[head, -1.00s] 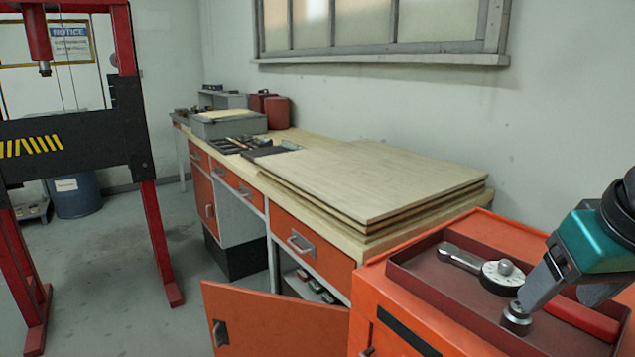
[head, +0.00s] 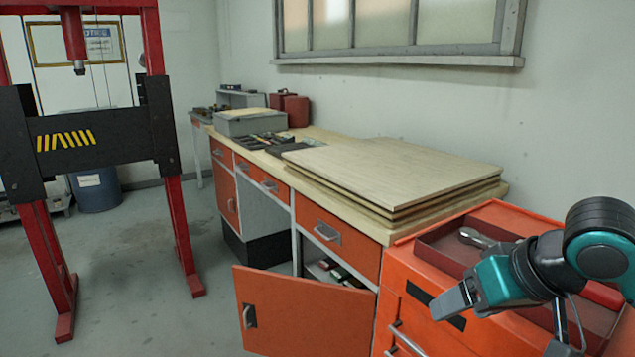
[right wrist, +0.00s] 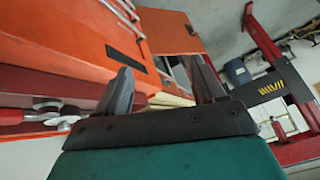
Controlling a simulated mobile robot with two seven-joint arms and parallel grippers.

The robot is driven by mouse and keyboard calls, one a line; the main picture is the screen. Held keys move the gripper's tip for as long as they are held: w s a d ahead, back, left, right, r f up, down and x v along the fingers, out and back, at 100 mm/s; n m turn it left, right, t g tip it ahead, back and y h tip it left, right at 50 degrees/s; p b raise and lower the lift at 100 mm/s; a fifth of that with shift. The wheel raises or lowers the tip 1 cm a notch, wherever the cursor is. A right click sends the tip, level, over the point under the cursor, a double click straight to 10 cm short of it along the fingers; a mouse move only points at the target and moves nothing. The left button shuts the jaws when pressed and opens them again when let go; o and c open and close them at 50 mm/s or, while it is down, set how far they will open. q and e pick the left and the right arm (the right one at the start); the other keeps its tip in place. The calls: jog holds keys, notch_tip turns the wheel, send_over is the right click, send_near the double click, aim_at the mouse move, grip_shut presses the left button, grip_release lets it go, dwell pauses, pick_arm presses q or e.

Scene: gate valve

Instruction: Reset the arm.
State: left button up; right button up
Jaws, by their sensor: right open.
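My right arm comes in from the right in the head view. Its teal and black right gripper (head: 455,302) is in the air in front of the orange tool cabinet, left of the tray on top. In the right wrist view its two grey fingers (right wrist: 165,92) are spread apart with nothing between them. My left gripper is not in view.
The orange cabinet (head: 425,270) has a dark red tray (head: 440,248) on top, holding a ratchet (head: 475,237) partly hidden by my arm. A workbench with stacked boards (head: 400,175) and an open orange door (head: 300,312) stands beside it. A red press (head: 180,235) is at left.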

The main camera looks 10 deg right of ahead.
jog(key=w+a+f+t+y, duration=0.25)
jog(key=a+f, duration=0.25)
jog(key=f, duration=0.5)
jog(key=s+a+f+n+t+h, duration=0.1)
jog(key=s+f, duration=0.5)
jog(key=f, duration=0.4)
jog(key=s+f+t+h, duration=0.1)
jog(key=s+f+h, duration=0.1)
jog(key=s+f, duration=0.5)
notch_tip(320, 180, down, 4)
jog(key=shift+s+a+f+n, duration=0.15)
jog(key=shift+s+a+n, duration=0.1)
jog(key=shift+a+n, duration=0.15)
jog(key=shift+h, duration=0.25)
